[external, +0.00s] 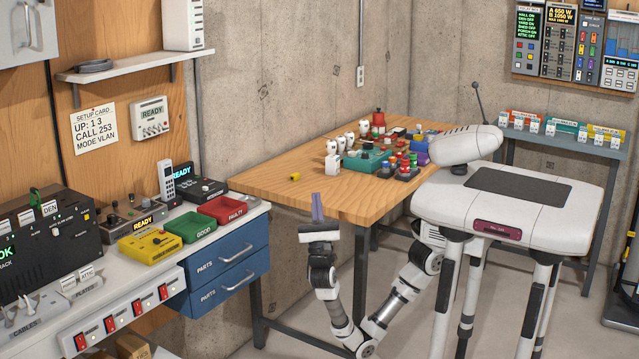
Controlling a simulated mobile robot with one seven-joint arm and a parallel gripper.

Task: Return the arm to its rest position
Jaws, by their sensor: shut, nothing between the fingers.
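My gripper (318,207) points upward in front of the wooden table (262,181), near its front edge. Its two grey fingers are together with nothing between them. My white and grey arm (358,318) folds down low and bends back up to my white body (520,205) at the right. The gripper overlaps the table edge in this view; I cannot tell how much space lies between them.
A small yellow item (294,177) lies on the table's bare left part. Several white, green and red items crowd its back.

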